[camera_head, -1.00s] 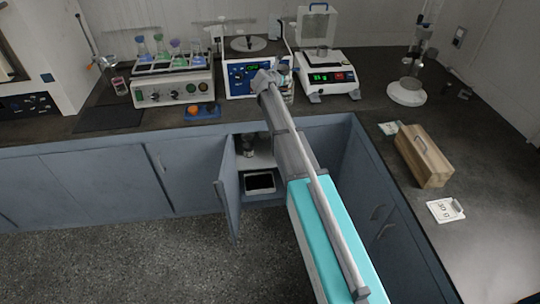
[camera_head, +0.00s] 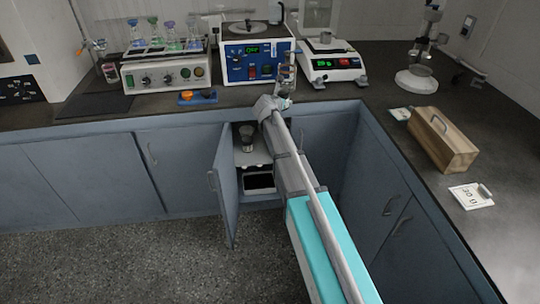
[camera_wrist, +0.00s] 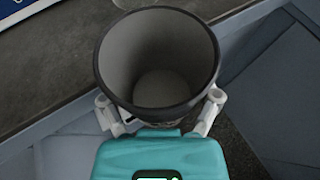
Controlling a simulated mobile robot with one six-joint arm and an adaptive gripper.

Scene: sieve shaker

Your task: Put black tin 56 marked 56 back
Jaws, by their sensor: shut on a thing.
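My gripper (camera_wrist: 160,115) is shut on a dark round tin (camera_wrist: 157,60), seen from above in the wrist view. The tin is open at the top and looks empty inside. No number shows on it from this side. In the head view my gripper (camera_head: 284,88) is near the counter's front edge, above the open cabinet, with the tin mostly hidden by my arm. Inside the cabinet, a dark cup-like tin (camera_head: 247,134) stands on the upper shelf (camera_head: 252,160), and a white-rimmed tray (camera_head: 259,181) lies below.
The cabinet door (camera_head: 227,187) stands open on the left. The blue-fronted device (camera_head: 257,62) and a balance (camera_head: 332,63) are on the counter behind my gripper. A wooden box (camera_head: 443,141) and a white card (camera_head: 471,196) lie on the right counter.

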